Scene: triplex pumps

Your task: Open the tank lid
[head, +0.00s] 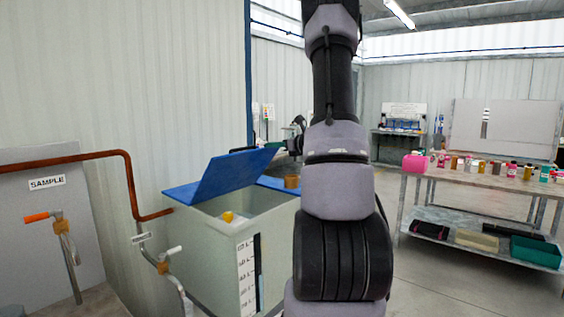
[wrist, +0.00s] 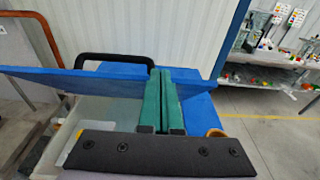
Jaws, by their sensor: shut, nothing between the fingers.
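The tank (head: 235,245) is a pale green box with a level scale on its front. Its blue lid (head: 222,175) stands raised at a slant, so the opening shows, with a yellow-orange thing (head: 227,216) inside. In the wrist view the lid (wrist: 100,82) appears nearly edge-on, with a black handle (wrist: 115,57) on its far side. My gripper's green fingers (wrist: 161,75) are shut together with nothing between them. They overlap the lid in the picture, near its right part; I cannot tell whether they touch it. In the head view my arm hides much of the area right of the tank.
A copper-coloured pipe (head: 128,180) and valve levers stand left of the tank by the wall. An orange-brown round fitting (head: 292,182) is at the tank's right back corner. A table (head: 480,182) with several bottles stands right. Floor between is clear.

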